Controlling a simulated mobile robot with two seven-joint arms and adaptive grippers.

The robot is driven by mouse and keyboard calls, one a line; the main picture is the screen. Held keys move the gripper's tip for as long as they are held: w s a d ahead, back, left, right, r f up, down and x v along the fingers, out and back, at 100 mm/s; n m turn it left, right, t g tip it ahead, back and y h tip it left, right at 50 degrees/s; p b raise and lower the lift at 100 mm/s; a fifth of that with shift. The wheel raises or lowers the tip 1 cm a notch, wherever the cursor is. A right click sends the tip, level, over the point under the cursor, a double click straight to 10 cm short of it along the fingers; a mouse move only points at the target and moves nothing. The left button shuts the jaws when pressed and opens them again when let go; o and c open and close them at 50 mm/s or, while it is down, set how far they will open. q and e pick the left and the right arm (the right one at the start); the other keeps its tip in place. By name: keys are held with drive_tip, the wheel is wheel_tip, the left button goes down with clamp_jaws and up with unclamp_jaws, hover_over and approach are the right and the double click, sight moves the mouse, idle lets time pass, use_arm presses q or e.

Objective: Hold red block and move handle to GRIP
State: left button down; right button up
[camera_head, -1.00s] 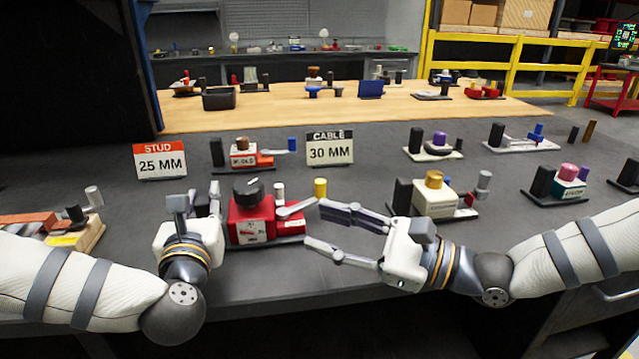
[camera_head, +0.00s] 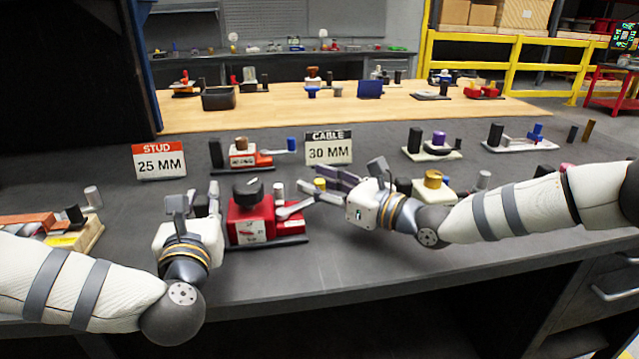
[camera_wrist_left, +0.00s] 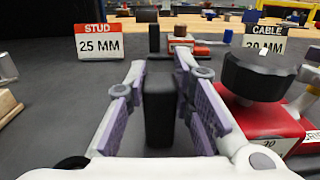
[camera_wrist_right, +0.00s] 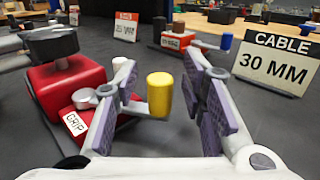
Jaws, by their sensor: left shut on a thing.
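The red block (camera_head: 250,220) stands on the dark bench with a black knob (camera_head: 247,188) on top. A metal lever handle (camera_head: 300,206) extends right from it, with a yellow upright knob (camera_wrist_right: 160,95) at its end. A white GRIP label (camera_wrist_right: 75,122) shows on the red body in the right wrist view. My left gripper (camera_head: 204,196) is shut on a black upright block (camera_wrist_left: 160,108) just left of the red block. My right gripper (camera_head: 320,184) is open, its fingers on either side of the yellow knob, with gaps visible between.
Signs reading STUD 25 MM (camera_head: 160,161) and CABLE 30 MM (camera_head: 329,148) stand behind. A smaller red-and-white fixture (camera_head: 245,155) sits between them. A cream fixture (camera_head: 435,188) is partly hidden behind my right arm. The bench front is clear.

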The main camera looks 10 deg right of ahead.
drive_tip(key=shift+c, duration=0.4)
clamp_jaws()
